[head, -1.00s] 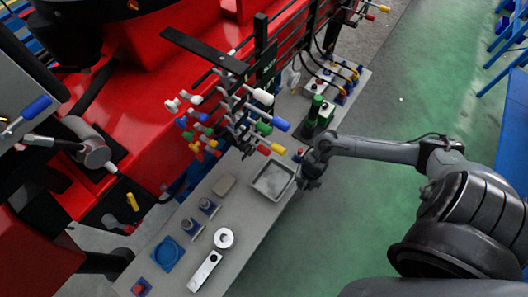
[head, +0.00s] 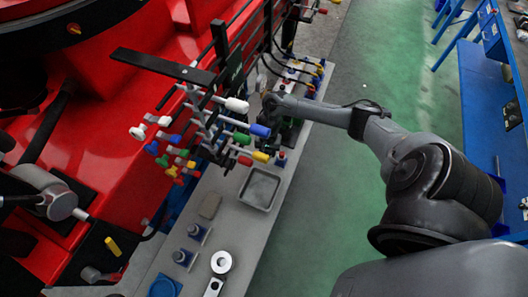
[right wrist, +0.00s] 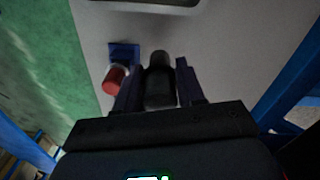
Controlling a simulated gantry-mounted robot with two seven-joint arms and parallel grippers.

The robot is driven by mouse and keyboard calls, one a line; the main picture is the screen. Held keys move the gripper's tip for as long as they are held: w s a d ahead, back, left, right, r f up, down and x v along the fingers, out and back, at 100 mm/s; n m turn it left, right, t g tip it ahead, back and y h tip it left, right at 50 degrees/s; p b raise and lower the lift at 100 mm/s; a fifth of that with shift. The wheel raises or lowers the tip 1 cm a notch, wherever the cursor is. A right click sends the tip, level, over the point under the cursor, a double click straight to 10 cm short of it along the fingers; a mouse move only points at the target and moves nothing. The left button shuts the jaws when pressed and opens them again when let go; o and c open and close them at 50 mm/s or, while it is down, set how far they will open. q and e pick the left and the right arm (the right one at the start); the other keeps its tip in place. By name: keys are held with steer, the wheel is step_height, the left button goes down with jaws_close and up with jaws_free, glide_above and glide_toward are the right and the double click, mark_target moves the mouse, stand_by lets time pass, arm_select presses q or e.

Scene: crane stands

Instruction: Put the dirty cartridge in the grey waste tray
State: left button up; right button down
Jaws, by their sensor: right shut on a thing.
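My right gripper (right wrist: 158,64) is shut on a dark cylinder, which looks like the dirty cartridge (right wrist: 158,88), seen between the two fingers in the right wrist view. In the head view my right wrist (head: 275,104) is over the far part of the grey bench, and the held thing cannot be made out there. The grey waste tray (head: 246,183) is a shallow square tray on the bench, nearer than the gripper. Its edge shows at the top of the right wrist view (right wrist: 150,4). It looks empty. My left gripper is not in view.
A red knob on a blue base (right wrist: 115,78) stands just beside the held cylinder. Coloured crane levers (head: 240,135) overhang the bench left of the tray. A brown-grey block (head: 210,205), blue-based cylinders (head: 187,256) and a white ring (head: 221,262) lie nearer.

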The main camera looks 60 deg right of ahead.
steer(key=shift+w+d+b, duration=0.15)
steer(key=shift+w+d, duration=0.2)
steer(key=shift+w, duration=0.25)
steer(key=shift+w+d+b, duration=0.15)
steer(key=shift+w+d, duration=0.2)
steer(key=shift+w, duration=0.25)
step_height(320, 180, down, 4)
steer(key=shift+r+b, duration=0.2)
steer(key=shift+b, duration=0.45)
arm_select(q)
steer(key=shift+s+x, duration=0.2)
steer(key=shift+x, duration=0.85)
arm_select(e)
steer(key=c, duration=0.7)
jaws_free()
steer(key=shift+f, duration=0.1)
arm_select(q)
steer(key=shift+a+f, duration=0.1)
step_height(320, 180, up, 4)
steer(key=p, duration=0.3)
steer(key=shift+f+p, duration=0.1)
steer(key=shift+p, duration=0.25)
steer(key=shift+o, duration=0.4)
arm_select(e)
steer(key=shift+r, duration=6.2)
